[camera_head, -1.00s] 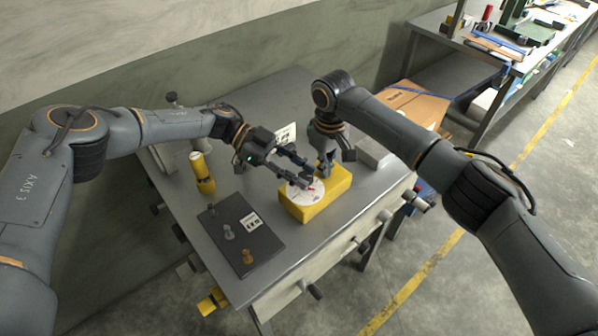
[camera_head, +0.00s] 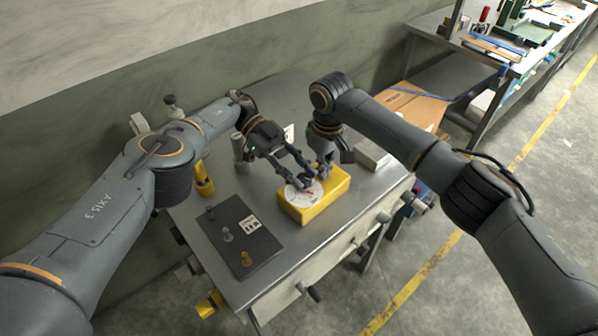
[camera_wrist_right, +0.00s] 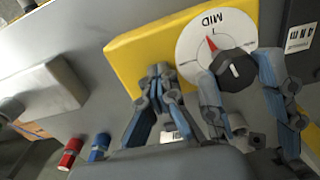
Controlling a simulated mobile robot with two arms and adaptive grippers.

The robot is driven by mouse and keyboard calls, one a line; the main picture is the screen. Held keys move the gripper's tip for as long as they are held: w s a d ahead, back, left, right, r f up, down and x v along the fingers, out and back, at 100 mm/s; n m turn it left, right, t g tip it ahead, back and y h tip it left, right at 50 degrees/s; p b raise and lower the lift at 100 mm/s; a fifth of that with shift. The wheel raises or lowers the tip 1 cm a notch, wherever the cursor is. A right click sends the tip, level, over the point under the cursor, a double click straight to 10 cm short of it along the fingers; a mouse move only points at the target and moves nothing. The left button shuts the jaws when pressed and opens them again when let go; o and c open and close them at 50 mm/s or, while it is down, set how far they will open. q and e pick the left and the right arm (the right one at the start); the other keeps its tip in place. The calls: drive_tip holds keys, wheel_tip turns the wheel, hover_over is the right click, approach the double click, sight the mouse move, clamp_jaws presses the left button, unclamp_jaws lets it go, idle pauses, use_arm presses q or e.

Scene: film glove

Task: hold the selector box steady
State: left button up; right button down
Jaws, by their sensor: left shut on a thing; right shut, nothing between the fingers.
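The selector box (camera_head: 318,212) is a yellow block near the right side of the grey table. Its top bears a white dial (camera_wrist_right: 193,46) marked MID, with a red pointer and a black knob (camera_wrist_right: 233,70). My left gripper (camera_head: 304,180) reaches over the dial from the left, and its fingers are shut on the knob, one on each side in the right wrist view. My right gripper (camera_wrist_right: 158,72) is shut and empty, its fingertips close against the box; I cannot tell whether they touch. In the head view it (camera_head: 325,172) stands at the box's far edge.
A dark pad (camera_head: 236,240) with small knobs and a label lies left of the box. A yellow cylinder (camera_head: 204,183) is partly behind my left arm. A grey block (camera_head: 371,155) stands right of the box. Handles stick out along the table's front edge.

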use_arm(q)
drive_tip(key=shift+s+d, duration=0.15)
drive_tip(key=shift+s, duration=0.05)
drive_tip(key=o, duration=1.2)
drive_tip(key=shift+w, duration=0.1)
drive_tip(key=shift+w+a+n+t+h, duration=0.2)
drive_tip(key=shift+n+t+h, duration=0.1)
